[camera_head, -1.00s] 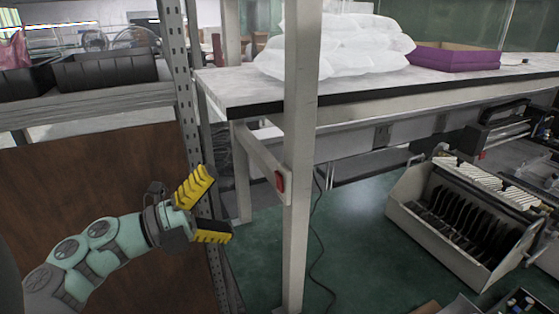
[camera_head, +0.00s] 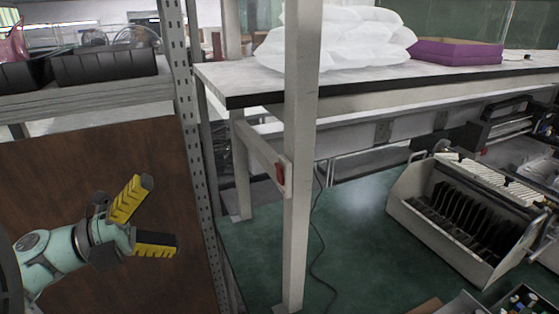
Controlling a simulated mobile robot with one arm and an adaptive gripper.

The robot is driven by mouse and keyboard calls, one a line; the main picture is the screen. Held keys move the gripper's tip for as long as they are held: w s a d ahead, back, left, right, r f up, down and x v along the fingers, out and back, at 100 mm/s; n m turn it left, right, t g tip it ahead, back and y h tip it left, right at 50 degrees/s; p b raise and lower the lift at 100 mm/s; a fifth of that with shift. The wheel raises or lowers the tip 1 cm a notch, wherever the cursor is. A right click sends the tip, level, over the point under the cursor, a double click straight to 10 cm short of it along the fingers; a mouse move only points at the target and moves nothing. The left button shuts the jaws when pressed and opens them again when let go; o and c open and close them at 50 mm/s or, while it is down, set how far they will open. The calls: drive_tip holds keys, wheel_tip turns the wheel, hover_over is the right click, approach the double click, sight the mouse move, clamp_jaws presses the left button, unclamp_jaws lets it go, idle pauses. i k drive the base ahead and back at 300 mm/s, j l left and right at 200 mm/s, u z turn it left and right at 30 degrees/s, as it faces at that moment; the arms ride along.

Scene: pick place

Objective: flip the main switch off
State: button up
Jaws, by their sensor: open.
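A small red switch (camera_head: 280,173) sits on the white crossbar of the workbench frame, beside the front post. My gripper (camera_head: 163,215) is at the lower left, its yellow-and-black fingers spread open and empty. It points right and is well to the left of the switch, apart from it. The metal shelf upright stands between them in the picture. The switch's on or off position is too small to tell.
A perforated metal upright (camera_head: 186,130) and a brown panel (camera_head: 70,200) are near my gripper. The white bench post (camera_head: 299,120) stands right of the switch. White bags (camera_head: 335,45) and a purple tray (camera_head: 456,52) lie on the bench. A grey slotted bin (camera_head: 440,235) stands right.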

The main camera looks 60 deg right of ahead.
sight(281, 177)
drive_tip(key=i+j, duration=0.15)
drive_tip(key=j, duration=0.15)
drive_tip(key=i+j, duration=0.1)
drive_tip(key=j, duration=0.25)
drive_tip(key=i+j, duration=0.15)
drive_tip(key=j, duration=0.15)
drive_tip(key=i+j, duration=0.1)
drive_tip(key=j, duration=0.2)
